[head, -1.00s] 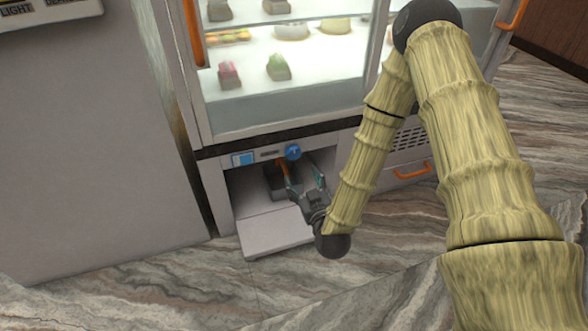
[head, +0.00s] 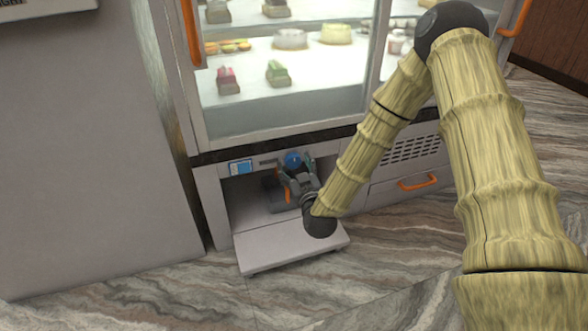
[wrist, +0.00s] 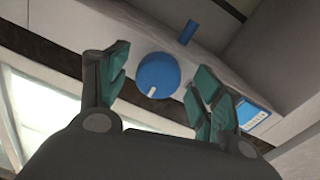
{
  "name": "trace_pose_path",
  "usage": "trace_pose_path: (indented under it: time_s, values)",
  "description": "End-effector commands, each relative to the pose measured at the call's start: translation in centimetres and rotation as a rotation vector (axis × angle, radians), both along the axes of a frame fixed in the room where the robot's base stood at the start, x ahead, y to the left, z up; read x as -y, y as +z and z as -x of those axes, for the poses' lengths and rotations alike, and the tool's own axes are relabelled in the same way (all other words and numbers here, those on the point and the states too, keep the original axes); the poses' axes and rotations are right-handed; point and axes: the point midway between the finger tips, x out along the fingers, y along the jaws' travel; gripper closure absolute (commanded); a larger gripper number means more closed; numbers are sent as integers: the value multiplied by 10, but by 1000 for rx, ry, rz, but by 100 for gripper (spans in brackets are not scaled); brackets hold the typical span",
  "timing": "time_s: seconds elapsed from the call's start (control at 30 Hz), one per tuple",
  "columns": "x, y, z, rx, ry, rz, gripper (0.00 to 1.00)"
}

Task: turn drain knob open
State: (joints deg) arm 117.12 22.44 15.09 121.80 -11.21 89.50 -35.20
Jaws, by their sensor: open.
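The blue round drain knob (head: 292,159) sits on the strip under the glass display case, above an open compartment. In the wrist view the knob (wrist: 158,75) has a white mark near its lower edge. My gripper (head: 296,172) is just in front of it and slightly below. In the wrist view the green-padded fingers of my gripper (wrist: 160,88) are spread, one on each side of the knob. I see gaps between the pads and the knob. The compartment's inside is partly hidden behind my gripper.
A small blue-and-white label (head: 240,168) is left of the knob. A flat pale panel (head: 270,252) juts out below my gripper. A drawer with an orange handle (head: 418,183) is to the right. A tall grey cabinet (head: 95,150) stands at left. A small blue bar (wrist: 187,32) shows near the knob.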

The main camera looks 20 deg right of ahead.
Motion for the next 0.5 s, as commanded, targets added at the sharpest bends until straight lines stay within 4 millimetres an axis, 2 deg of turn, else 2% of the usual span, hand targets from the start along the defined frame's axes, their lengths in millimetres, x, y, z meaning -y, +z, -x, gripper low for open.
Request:
trace_pose_path:
  time_s: [0.2, 0.5]
  values:
    - [0, 0, -13, 1, 0, -1, 34]
    - [0, 1, -14, 0, 0, -1, 36]
